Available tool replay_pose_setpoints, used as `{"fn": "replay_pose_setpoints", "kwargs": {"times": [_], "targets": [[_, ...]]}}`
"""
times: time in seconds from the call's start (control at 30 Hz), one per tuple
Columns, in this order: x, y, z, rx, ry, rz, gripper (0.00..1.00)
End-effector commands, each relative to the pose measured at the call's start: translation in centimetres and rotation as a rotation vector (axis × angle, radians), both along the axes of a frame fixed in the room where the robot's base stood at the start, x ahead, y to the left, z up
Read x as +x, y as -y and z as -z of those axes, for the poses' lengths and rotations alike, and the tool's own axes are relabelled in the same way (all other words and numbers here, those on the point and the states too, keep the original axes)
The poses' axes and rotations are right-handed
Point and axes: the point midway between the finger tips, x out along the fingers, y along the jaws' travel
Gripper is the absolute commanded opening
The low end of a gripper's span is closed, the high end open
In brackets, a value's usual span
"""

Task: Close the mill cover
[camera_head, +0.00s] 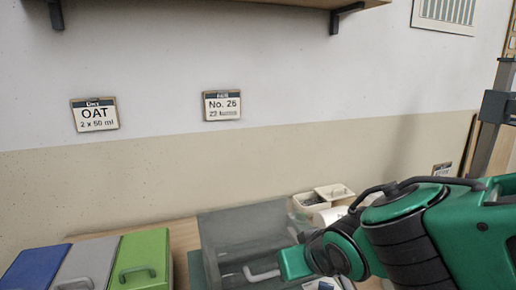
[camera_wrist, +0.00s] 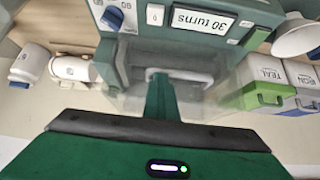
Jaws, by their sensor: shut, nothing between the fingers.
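The mill shows in the wrist view as a dark green-grey body (camera_wrist: 130,50) with a label reading "30 turns" (camera_wrist: 205,24), seen upside down. Its see-through grey cover (camera_head: 235,228) is in the lower middle of the head view; I cannot tell its exact angle. A pale bar handle (camera_head: 262,274) sits on the cover, and it also shows in the wrist view (camera_wrist: 195,75). My gripper (camera_wrist: 160,84) is shut and empty, its fingers at the left part of the handle; contact cannot be told. In the head view my green wrist is just right of the handle.
Blue, grey and green lidded bins (camera_head: 145,258) stand left of the mill. Small open cream containers (camera_head: 333,192) and a white cylinder (camera_head: 328,216) are behind it to the right. Wall signs read "OAT" (camera_head: 95,114) and "No. 26" (camera_head: 222,105). A shelf hangs above.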

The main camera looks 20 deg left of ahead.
Motion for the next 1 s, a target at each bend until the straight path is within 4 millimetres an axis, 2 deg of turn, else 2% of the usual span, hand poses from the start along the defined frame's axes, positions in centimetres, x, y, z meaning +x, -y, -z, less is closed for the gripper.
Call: {"fn": "replay_pose_setpoints", "kwargs": {"times": [0.03, 0.23, 0.63, 0.83, 1.0], "targets": [[-1.7, 0.3, 2.5, -0.038, -0.049, -0.026, 0.0], [-1.9, -0.6, 3.3, -0.039, -0.057, -0.046, 0.0], [-0.6, -0.6, 4.1, -0.038, -0.069, -0.047, 0.0], [-0.2, -0.7, 3.0, -0.032, -0.062, -0.045, 0.0], [-0.1, -1.1, -0.1, -0.021, -0.037, -0.04, 0.0]]}}
